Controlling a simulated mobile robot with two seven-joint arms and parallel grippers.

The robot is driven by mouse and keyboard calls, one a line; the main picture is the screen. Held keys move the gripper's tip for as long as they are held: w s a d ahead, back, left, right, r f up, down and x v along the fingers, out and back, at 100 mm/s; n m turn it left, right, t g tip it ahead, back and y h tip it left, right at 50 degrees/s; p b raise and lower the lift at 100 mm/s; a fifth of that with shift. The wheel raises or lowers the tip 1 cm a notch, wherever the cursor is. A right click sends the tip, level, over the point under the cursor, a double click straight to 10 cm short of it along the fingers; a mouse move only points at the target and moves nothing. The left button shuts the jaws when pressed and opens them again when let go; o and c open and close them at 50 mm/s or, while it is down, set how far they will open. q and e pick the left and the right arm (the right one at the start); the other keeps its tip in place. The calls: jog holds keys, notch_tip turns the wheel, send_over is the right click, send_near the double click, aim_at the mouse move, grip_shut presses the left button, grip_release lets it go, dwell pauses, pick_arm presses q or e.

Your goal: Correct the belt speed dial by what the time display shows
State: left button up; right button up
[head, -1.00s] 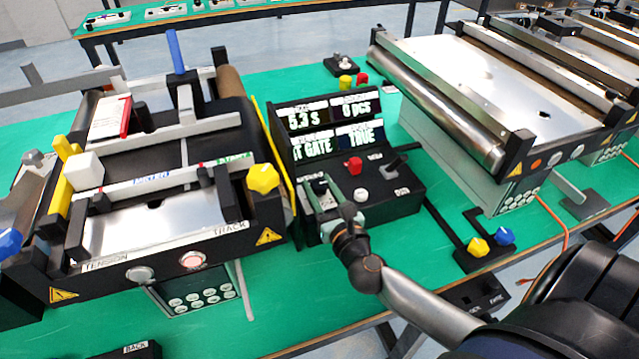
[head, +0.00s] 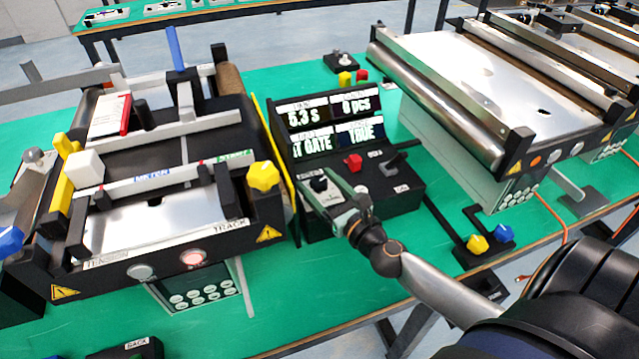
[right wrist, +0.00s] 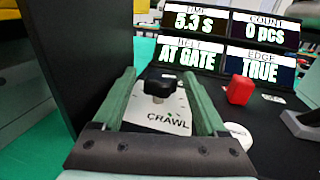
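The time display (head: 306,117) on the black control box (head: 398,200) reads 5.3 s; it also shows in the right wrist view (right wrist: 192,22). The dial is a black knob (head: 319,184) on a pale plate (head: 322,198) at the box's left. In the right wrist view the knob (right wrist: 160,86) stands above the word CRAWL (right wrist: 168,118); where it points is hard to tell. My right gripper (head: 330,184) is open, its green fingers on either side of the knob's line, apparently without touching it. My left gripper is not in view.
Other displays read 0 pcs, AT GATE and TRUE. A red button (head: 354,163), a white button (right wrist: 238,134) and a black lever (head: 396,160) sit right of the dial. A conveyor with a yellow knob (head: 263,177) stands close on the left.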

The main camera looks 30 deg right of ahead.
pick_arm(q)
jog(key=b, duration=0.1)
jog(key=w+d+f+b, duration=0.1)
jog(key=b, duration=0.1)
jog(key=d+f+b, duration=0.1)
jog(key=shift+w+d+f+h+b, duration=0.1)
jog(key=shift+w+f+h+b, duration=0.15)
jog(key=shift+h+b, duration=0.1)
pick_arm(e)
jog(key=s, duration=1.2)
jog(key=shift+s, duration=0.25)
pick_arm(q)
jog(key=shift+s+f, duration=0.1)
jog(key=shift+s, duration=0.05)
